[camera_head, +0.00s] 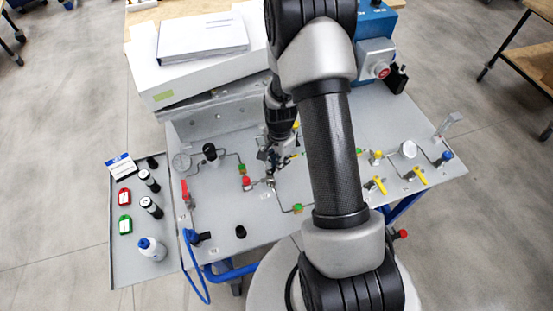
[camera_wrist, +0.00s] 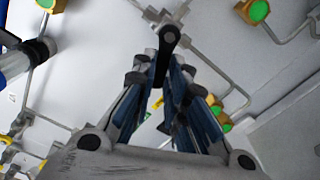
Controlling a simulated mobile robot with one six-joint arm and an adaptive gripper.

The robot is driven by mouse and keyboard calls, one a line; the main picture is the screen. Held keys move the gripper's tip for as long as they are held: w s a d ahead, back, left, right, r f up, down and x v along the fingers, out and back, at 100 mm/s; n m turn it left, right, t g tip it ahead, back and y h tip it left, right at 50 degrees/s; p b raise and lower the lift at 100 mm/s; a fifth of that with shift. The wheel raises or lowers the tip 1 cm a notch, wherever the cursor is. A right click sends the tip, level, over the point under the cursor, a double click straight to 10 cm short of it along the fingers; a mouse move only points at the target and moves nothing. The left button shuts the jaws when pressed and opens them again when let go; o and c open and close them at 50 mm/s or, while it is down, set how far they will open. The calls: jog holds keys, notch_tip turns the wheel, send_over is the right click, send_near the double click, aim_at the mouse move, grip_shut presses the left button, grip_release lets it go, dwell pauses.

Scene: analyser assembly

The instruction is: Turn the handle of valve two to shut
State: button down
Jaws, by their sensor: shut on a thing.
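My gripper (camera_head: 275,160) reaches down to the middle of the sloped grey panel (camera_head: 225,225). In the wrist view its blue-padded fingers (camera_wrist: 167,68) come together on a dark grey valve handle (camera_wrist: 169,36) with a rounded end. The handle sticks out past the fingertips, and a thin metal tube runs near it. In the head view a small metal fitting (camera_head: 270,182) shows just below the fingertips.
A red-capped fitting (camera_head: 247,183) and a green fitting (camera_head: 297,208) sit close to my gripper. Yellow handles (camera_head: 380,185) are on the right and a red handle (camera_head: 185,190) on the left. A side tray (camera_head: 130,262) holds bottles and tags. My arm covers part of the panel.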

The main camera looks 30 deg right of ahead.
jog(key=shift+s+m, duration=0.4)
jog(key=shift+m, duration=0.7)
jog(key=shift+s+m, duration=0.35)
jog(key=shift+m, duration=0.75)
jog(key=c, duration=1.6)
grip_release()
notch_tip(320, 180, up, 12)
